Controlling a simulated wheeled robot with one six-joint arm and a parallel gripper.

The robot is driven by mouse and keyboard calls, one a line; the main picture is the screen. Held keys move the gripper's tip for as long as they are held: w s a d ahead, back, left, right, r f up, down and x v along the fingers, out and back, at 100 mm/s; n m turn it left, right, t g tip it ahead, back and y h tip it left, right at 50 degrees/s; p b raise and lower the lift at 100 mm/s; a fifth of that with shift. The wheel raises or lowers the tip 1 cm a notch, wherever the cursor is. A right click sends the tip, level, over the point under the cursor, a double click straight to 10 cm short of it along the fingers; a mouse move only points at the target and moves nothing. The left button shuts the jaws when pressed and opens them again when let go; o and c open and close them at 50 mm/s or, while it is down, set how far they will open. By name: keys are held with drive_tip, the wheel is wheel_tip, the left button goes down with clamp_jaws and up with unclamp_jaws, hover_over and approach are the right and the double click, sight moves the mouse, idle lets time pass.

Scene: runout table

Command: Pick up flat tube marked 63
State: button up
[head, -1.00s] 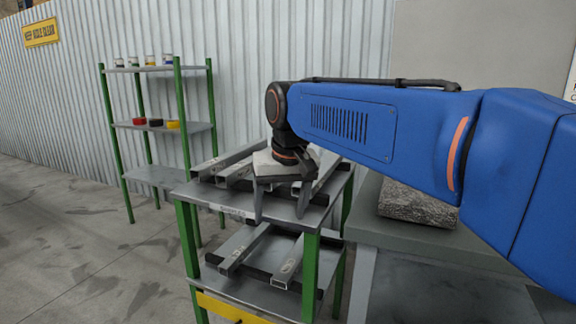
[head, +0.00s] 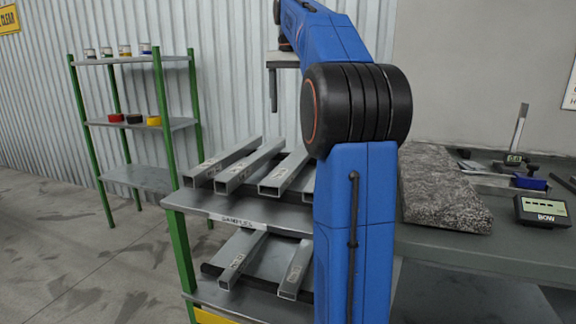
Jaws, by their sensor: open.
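Several grey metal tubes lie on a green-legged rack. Two more, a left lower tube (head: 241,258) and a right lower tube (head: 296,270), lie on the lower shelf. Their markings are too small to read, so I cannot tell which is marked 63. My gripper (head: 275,88) is raised above and behind the top tubes, open and empty as far as it shows. My arm hides part of it.
My blue arm covers the rack's right side. At right, a workbench (head: 430,247) carries a granite slab (head: 436,190), a digital display (head: 541,211) and measuring tools. A second shelf unit (head: 160,124) with cans and coloured rolls stands at left. The floor at left is clear.

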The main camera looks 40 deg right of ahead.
hover_over(292, 161)
drive_tip(key=f, duration=1.2)
drive_tip(key=shift+a, duration=0.2)
drive_tip(key=shift+d+f, duration=0.2)
drive_tip(key=shift+f, duration=2.4)
drive_tip(key=c, duration=1.6)
